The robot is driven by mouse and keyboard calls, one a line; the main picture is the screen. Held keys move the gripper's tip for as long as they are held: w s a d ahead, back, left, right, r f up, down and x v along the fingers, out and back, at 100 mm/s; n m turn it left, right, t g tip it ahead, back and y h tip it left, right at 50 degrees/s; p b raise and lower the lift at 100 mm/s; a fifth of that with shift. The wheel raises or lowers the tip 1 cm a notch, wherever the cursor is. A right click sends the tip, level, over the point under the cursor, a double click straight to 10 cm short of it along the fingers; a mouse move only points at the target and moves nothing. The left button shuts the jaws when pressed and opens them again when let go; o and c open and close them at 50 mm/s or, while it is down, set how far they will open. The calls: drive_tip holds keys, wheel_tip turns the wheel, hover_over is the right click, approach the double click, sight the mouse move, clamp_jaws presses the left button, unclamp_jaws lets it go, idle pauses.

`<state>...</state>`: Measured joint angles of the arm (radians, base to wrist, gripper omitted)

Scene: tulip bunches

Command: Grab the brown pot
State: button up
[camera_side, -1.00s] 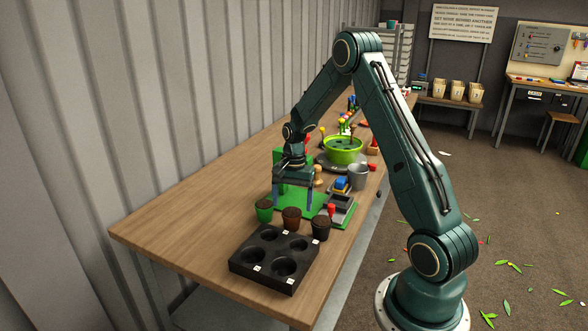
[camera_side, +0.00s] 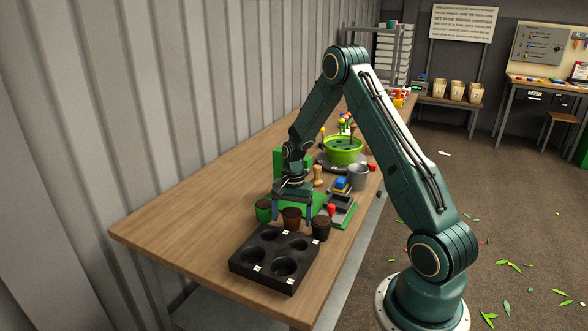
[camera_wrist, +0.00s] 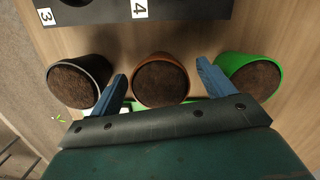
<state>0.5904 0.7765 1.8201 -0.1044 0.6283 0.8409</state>
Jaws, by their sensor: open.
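The brown pot (camera_side: 291,219), filled with dark soil, stands on the table between a green pot (camera_side: 263,211) on its left and a black pot (camera_side: 321,228) on its right. My gripper (camera_side: 292,212) is open and low at the brown pot. In the wrist view the brown pot (camera_wrist: 160,80) lies between and just ahead of the two blue fingertips (camera_wrist: 161,75). The black pot (camera_wrist: 79,81) is just outside one finger and the green pot (camera_wrist: 249,76) just outside the other. I cannot tell whether the fingers touch any pot.
A black tray (camera_side: 250,265) with several round wells and white number labels sits in front of the pots. Behind are a green bowl (camera_side: 343,150), a grey cup (camera_side: 358,175) and a wooden peg (camera_side: 318,175). The table's left part is clear.

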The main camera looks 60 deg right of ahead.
sight(292, 212)
drive_tip(key=c, duration=1.1)
drive_tip(key=shift+r, duration=0.1)
wheel_tip(292, 212, up, 20)
idle(0.4)
idle(0.4)
